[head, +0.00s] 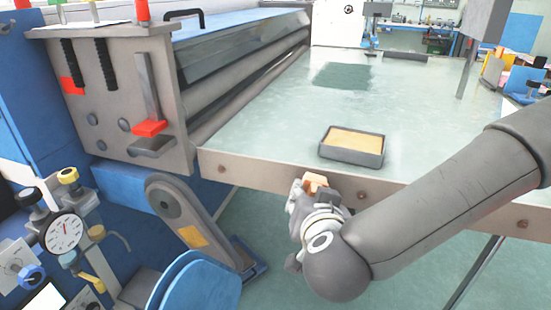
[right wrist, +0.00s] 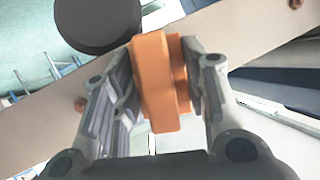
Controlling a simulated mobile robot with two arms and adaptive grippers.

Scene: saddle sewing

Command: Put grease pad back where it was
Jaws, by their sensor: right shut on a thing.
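My right gripper (head: 318,190) is shut on a small orange block (head: 314,181), which may be the grease pad. It is just in front of the table's front edge, below and left of a dark rectangular tray. In the right wrist view, the orange block (right wrist: 160,82) stands between the two fingers (right wrist: 162,95), with a narrower ridge on its right side. The dark tray (head: 352,161) lies on the tabletop near the front edge and has a flat tan-orange fill (head: 354,142). My left gripper is out of view.
The pale green table (head: 440,120) is mostly clear, with a darker green patch (head: 341,76) farther back. A machine with rollers (head: 240,62) and red-handled levers borders it on the left. A dark round thing (right wrist: 98,22) shows beyond the fingers in the right wrist view.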

